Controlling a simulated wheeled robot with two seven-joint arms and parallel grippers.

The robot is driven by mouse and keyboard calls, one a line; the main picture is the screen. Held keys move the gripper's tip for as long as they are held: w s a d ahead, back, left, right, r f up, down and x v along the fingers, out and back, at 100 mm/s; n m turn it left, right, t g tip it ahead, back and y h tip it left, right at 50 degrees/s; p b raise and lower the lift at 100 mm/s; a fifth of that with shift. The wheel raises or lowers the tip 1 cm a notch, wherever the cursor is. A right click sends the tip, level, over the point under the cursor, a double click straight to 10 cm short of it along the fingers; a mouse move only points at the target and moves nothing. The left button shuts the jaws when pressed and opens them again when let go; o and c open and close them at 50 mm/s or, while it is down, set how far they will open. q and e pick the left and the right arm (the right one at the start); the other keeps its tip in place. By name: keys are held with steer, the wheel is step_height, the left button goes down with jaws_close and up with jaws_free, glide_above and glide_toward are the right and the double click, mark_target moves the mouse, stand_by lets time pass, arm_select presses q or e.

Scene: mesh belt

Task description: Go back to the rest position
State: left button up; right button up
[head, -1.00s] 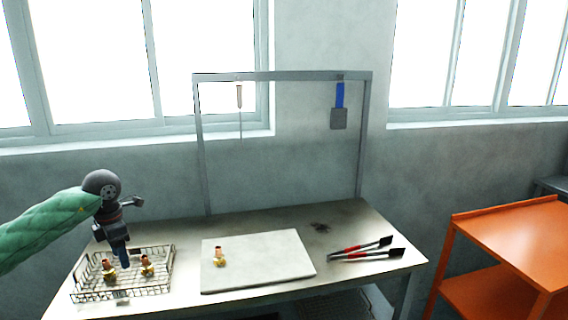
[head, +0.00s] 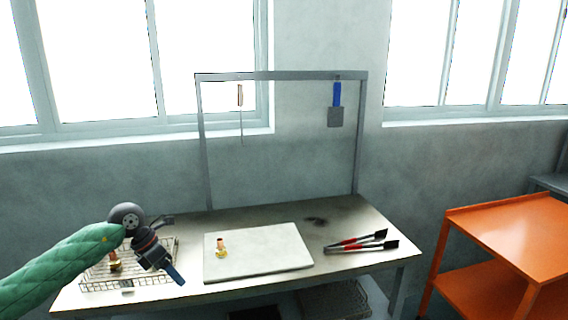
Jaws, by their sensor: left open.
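My left gripper (head: 176,276) is open and empty, in the head view over the table's left part, between the wire basket and the white board. My green-sleeved left arm comes in from the left and covers part of the basket. The wire mesh basket (head: 172,247) stands on the table's left end. A brass and copper fitting (head: 114,262) is in it; whatever else it holds is hidden behind my arm and gripper. Another brass and copper fitting (head: 221,248) stands on the white board (head: 270,255). My right gripper is not in view.
An orange cart (head: 515,240) stands at the right.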

arm_select(q)
steer(key=d+f+n+t+h, duration=0.3)
steer(key=d+n+t+h, duration=0.6)
steer(key=d, duration=1.1)
steer(key=s+a+f+n+t+y, duration=0.2)
steer(key=a+f+n+t+y, duration=0.3)
steer(key=f+n, duration=0.55)
steer(key=s+a+f+n+t+y, duration=0.2)
steer(key=f+n+y, duration=0.45)
steer(key=n, duration=0.65)
steer(key=s+a+f+n+g+y, duration=0.25)
steer(key=s+f+n+g, duration=0.4)
steer(key=s+f, duration=0.75)
steer(key=s+d+f+n+g, duration=0.2)
steer(key=s+f+g, duration=0.2)
steer(key=s+f, duration=0.3)
steer(key=s+d+f+n+g, duration=0.1)
steer(key=s+f+g, duration=0.3)
steer(key=s, duration=1.1)
step_height(320, 180, down, 3)
steer(key=shift+d+r+n+g, duration=0.1)
steer(key=shift+d+n+g, duration=0.25)
steer(key=shift+n, duration=0.25)
